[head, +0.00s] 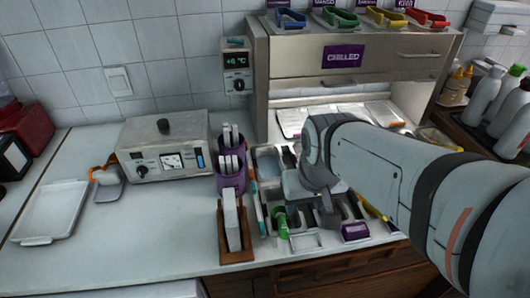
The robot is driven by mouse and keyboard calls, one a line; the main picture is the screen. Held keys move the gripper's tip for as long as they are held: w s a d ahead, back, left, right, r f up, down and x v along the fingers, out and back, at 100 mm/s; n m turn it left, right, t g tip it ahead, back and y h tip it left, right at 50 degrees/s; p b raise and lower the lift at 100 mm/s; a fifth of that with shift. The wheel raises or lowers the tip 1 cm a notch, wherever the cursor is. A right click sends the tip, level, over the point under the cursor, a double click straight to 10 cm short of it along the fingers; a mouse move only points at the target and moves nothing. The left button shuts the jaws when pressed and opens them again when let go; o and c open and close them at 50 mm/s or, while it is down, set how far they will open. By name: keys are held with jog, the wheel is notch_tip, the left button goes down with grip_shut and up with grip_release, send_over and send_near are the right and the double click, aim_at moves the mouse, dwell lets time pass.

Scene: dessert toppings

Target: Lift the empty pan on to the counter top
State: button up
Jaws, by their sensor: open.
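My arm reaches in from the right, and my gripper (318,205) hangs over the topping wells in front of the chilled unit. A pale, empty-looking pan (268,166) sits in the wells just left of my wrist; my arm hides part of that area. My gripper is open; its fingertips are small and partly hidden, so I cannot tell whether they touch a pan. The white counter top (120,240) spreads out to the left. A shallow white tray (50,212) lies empty on it at the far left.
A grey boxed appliance (165,147) with a dial stands on the counter. Purple cups (231,172) and a wooden holder (236,245) border the wells. The chilled unit (350,60) rises behind, with coloured tongs on top. Counter in front of the appliance is clear.

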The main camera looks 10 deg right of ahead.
jog(key=o, duration=0.6)
jog(key=w+a+f+g, duration=0.1)
jog(key=w+f, duration=0.4)
jog(key=w, duration=0.3)
jog(key=shift+w+g+b, duration=0.3)
jog(key=shift+b, duration=0.05)
jog(key=shift+o, duration=0.3)
jog(key=w+f+g, duration=0.1)
jog(key=w+f, duration=0.3)
jog(key=f, duration=0.1)
jog(key=shift+w+a, duration=0.25)
jog(key=shift+w, duration=0.15)
jog(key=shift+w+d+f, duration=0.1)
jog(key=shift+f, duration=3.85)
